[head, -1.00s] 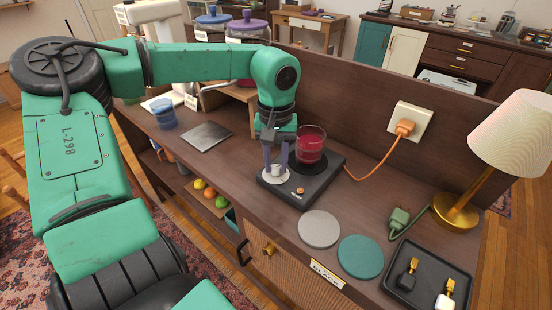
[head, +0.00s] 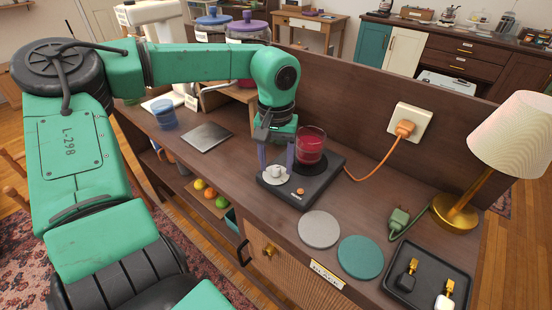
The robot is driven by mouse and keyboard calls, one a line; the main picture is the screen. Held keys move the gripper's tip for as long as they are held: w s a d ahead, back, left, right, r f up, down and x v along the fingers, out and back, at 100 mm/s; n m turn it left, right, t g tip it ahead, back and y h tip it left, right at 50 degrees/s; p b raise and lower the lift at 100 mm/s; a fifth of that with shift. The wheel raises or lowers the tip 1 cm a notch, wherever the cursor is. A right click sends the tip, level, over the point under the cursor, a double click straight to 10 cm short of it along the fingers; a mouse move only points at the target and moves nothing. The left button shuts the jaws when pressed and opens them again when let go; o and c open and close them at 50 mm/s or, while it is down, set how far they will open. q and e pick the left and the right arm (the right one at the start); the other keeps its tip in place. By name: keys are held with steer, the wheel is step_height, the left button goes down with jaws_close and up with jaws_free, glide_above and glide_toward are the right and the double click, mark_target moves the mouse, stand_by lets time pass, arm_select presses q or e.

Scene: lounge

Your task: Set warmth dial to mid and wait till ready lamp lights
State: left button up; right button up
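The black warmer (head: 305,190) sits on the wooden cabinet top, with an orange cord running to the wall socket. Its warmth dial (head: 276,175) is a pale disc with a raised white knob at the left end; I cannot read its setting. A small orange spot (head: 300,191), likely the ready lamp, shows on the warmer's front; whether it is lit I cannot tell. A glass of red stuff (head: 311,148) stands on the round plate. My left gripper (head: 276,166) is open above the dial, its purple fingers apart on either side of the knob. My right gripper is out of view.
A grey disc (head: 319,229) and a teal disc (head: 361,256) lie in front of the warmer. A blue cup (head: 163,115) and a metal plate (head: 206,137) are at the left.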

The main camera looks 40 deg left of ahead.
mark_target(276, 168)
arm_select(q)
step_height(276, 168, up, 14)
steer(key=shift+r+p, duration=0.25)
steer(key=shift+p, duration=0.15)
stand_by(0.5)
